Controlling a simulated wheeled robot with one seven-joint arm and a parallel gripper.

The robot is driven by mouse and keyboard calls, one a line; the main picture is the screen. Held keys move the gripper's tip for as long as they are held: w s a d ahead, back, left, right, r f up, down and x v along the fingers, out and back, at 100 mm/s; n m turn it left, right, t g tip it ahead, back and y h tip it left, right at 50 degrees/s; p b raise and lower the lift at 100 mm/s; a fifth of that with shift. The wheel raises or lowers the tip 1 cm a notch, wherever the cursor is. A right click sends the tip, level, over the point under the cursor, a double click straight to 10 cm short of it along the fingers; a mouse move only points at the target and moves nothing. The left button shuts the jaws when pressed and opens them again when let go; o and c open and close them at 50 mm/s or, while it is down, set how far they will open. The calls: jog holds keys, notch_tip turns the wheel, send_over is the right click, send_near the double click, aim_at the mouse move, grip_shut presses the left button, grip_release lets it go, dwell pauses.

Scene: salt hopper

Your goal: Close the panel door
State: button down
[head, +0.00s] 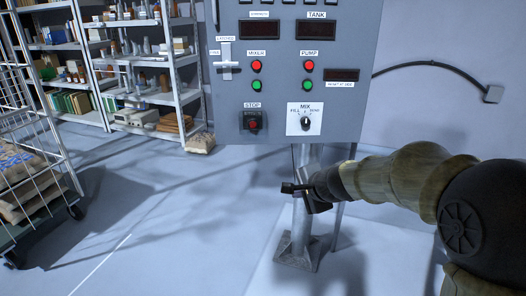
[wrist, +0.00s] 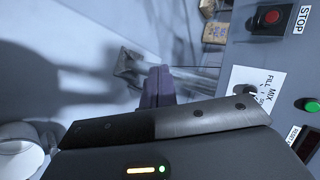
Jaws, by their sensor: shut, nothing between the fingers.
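The grey control panel (head: 285,110) stands on a metal post, its face toward me. A light latch or handle (head: 226,62) with small labels sits at its left edge. I cannot tell whether the panel face is the door or how far any door stands open. My gripper (head: 289,188) is shut and empty, just below the panel's lower edge and in front of the post, apart from the panel face. In the wrist view the gripper's fingers (wrist: 157,88) are together, with the panel (wrist: 285,55) to their right.
The panel carries a STOP button (head: 252,122), a MIX knob (head: 306,122) and red and green buttons. The post (head: 308,215) stands below it. A wire cart (head: 40,160) with sacks is at left, shelves (head: 185,95) behind. The floor between is clear.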

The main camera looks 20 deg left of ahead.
jog(key=s+d+f+n+g+h, duration=0.2)
jog(key=s+d+f, duration=0.4)
jog(key=s+d, duration=0.5)
jog(key=s+d+f+n+g+h, duration=0.2)
jog(key=s+d+f+n+h, duration=0.2)
jog(key=s+d, duration=0.7)
notch_tip(320, 180, down, 2)
jog(key=d+n, duration=0.2)
jog(key=n, duration=0.1)
jog(key=shift+n+g, duration=0.3)
jog(key=shift+w+f, duration=0.1)
jog(key=shift+f, duration=0.05)
